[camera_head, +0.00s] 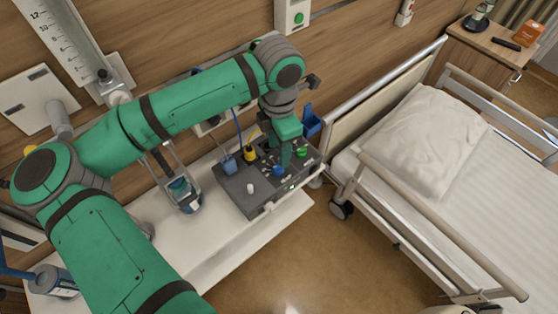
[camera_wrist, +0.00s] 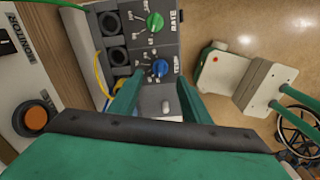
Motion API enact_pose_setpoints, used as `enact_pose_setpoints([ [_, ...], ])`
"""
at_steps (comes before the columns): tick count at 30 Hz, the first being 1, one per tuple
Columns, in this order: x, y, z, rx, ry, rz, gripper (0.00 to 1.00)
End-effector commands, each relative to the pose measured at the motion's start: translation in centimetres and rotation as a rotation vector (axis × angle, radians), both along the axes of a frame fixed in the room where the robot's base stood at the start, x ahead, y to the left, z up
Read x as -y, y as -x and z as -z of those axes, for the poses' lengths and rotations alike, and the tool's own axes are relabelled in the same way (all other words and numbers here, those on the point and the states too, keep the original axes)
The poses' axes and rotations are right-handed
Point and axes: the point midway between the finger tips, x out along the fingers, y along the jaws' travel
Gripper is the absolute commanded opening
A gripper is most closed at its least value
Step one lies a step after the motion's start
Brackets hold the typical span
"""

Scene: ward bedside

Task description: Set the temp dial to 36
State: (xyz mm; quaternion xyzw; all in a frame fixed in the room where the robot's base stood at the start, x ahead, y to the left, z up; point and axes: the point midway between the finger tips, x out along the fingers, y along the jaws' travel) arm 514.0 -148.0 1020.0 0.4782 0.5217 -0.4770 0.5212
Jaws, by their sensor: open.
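The blue temp dial (camera_wrist: 159,68) sits on a dark control panel (camera_wrist: 140,52), beside the printed word TEMP in the wrist view. In the head view the dial (camera_head: 279,170) shows just below my gripper (camera_head: 287,152). In the wrist view my gripper (camera_wrist: 159,82) is open, with one green finger to each side of the dial's lower part. I cannot tell whether the fingers touch it. Small marks ring the dial, but its setting is too small to read.
A green dial (camera_wrist: 155,22) marked RATE is beside the temp dial. A white knob (camera_head: 250,188) stands on the panel. The bed (camera_head: 465,205) is to the right; bare counter (camera_head: 225,238) lies in front.

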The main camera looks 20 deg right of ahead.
Motion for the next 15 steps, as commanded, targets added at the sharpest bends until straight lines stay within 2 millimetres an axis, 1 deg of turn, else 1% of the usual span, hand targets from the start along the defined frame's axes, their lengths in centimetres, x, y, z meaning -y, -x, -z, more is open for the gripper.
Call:
enact_pose_setpoints([
  [1, 0.0, 0.1, 1.0, -0.004, 0.001, 0.000, 0.43],
  [6, 0.1, 0.1, 3.9, -0.004, 0.002, 0.001, 0.43],
  [10, 0.1, 0.1, 5.5, -0.003, 0.002, 0.001, 0.43],
  [15, 0.1, 0.1, 6.5, -0.002, 0.002, 0.002, 0.43],
])
